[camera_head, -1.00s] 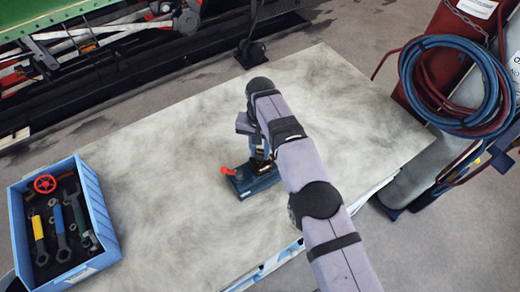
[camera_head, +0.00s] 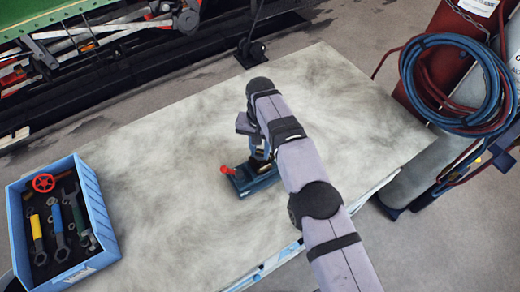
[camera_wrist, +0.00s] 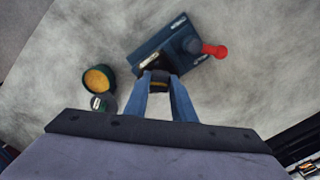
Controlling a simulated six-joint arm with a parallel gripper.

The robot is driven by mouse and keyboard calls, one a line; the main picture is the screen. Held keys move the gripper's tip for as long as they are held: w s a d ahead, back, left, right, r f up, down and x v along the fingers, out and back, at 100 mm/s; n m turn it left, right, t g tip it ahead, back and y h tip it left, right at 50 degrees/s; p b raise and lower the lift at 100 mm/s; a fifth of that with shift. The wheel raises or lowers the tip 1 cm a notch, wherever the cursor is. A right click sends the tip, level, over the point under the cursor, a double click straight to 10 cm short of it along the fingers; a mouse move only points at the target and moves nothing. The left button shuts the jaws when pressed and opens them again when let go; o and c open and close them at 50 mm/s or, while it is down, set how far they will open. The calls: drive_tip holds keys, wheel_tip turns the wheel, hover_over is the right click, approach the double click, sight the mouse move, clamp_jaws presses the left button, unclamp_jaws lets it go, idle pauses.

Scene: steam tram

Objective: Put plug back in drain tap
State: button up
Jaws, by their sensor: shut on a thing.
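In the wrist view, my gripper (camera_wrist: 160,84) points at the bench with its two blue fingers close together. It is shut on a small dark piece with a yellow band (camera_wrist: 161,80), which looks like the plug. Just beyond the fingertips is a dark blue block (camera_wrist: 160,42) with pale labels and a red-knobbed handle (camera_wrist: 213,50). The held piece overlaps the block's near edge; I cannot tell whether they touch. The block also shows in the head view (camera_head: 262,183), partly behind my arm. I cannot clearly make out the drain tap.
A dark round piece with a brass-yellow top (camera_wrist: 98,79) stands left of my fingers, with a smaller round piece beside it. A blue crate (camera_head: 100,215) of tools stands at the bench's left. The pale bench top (camera_head: 160,150) is mostly clear. Coiled hoses (camera_head: 455,85) hang at the right.

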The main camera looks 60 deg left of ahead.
drive_tip(key=shift+f+b, duration=0.5)
drive_tip(key=shift+b, duration=0.05)
idle(1.4)
drive_tip(key=o, duration=1.2)
drive_tip(key=shift+o, duration=0.2)
drive_tip(key=shift+r, duration=0.15)
drive_tip(key=shift+r+p, duration=2.7)
drive_tip(key=shift+r, duration=0.7)
